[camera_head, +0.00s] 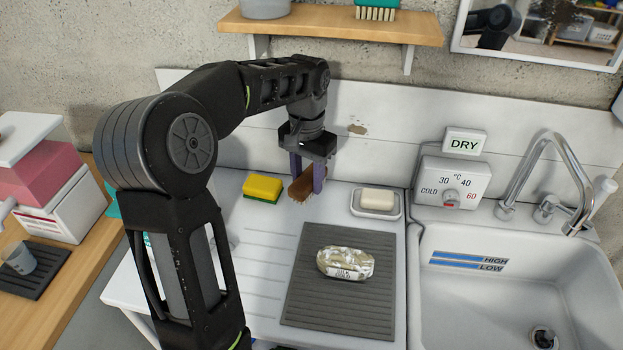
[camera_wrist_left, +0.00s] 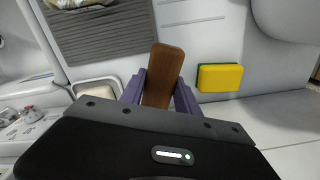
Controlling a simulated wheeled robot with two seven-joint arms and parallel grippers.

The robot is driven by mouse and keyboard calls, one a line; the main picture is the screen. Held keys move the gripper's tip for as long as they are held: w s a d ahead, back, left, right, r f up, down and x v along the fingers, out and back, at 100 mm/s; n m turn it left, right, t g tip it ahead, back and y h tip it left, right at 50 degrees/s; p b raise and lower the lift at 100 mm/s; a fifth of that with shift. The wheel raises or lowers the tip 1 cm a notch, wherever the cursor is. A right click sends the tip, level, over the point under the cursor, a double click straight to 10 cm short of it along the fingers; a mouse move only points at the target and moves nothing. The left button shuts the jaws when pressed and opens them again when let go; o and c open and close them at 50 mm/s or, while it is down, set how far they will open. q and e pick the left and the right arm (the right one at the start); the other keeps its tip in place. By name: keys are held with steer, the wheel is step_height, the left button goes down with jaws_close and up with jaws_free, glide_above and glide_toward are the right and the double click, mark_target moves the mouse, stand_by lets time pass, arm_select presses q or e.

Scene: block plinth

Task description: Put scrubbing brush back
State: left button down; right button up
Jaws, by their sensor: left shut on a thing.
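The scrubbing brush has a brown wooden back and brown bristles; it shows in the head view (camera_head: 301,187) on or just above the back of the white draining board, between the yellow sponge and the soap dish. In the left wrist view its wooden back (camera_wrist_left: 164,72) stands between the two purple fingers. My left gripper (camera_head: 308,180) points down and is shut on the brush; it also shows in the wrist view (camera_wrist_left: 160,92). Whether the brush touches the board I cannot tell. My right gripper is not in view.
A yellow and green sponge (camera_head: 262,187) lies left of the brush, a soap dish (camera_head: 376,213) with soap right. A grey ribbed mat (camera_head: 340,307) bearing a mottled oval object (camera_head: 345,263) lies in front. The sink (camera_head: 480,300) is right; a wooden shelf (camera_head: 330,28) hangs above.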

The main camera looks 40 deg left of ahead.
mark_target(311, 165)
arm_select(q)
steer(key=w+a, duration=0.1)
steer(key=w+a+p, duration=0.1)
steer(key=w, duration=0.1)
steer(key=shift+w+r, duration=0.1)
steer(key=shift+w, duration=0.2)
steer(key=shift+w+a+f, duration=0.1)
steer(key=shift+w+f, duration=0.05)
steer(key=shift+f, duration=0.3)
steer(key=shift+w+a+f, duration=0.1)
steer(key=shift+f, duration=0.6)
steer(key=shift+d+f, duration=0.1)
step_height(311, 165, down, 3)
steer(key=shift+f+p, duration=0.15)
steer(key=shift+p, duration=0.35)
steer(key=shift+f+p, duration=0.3)
steer(key=shift+f, duration=0.1)
steer(key=shift+w+f, duration=0.15)
steer(key=shift+f, duration=0.1)
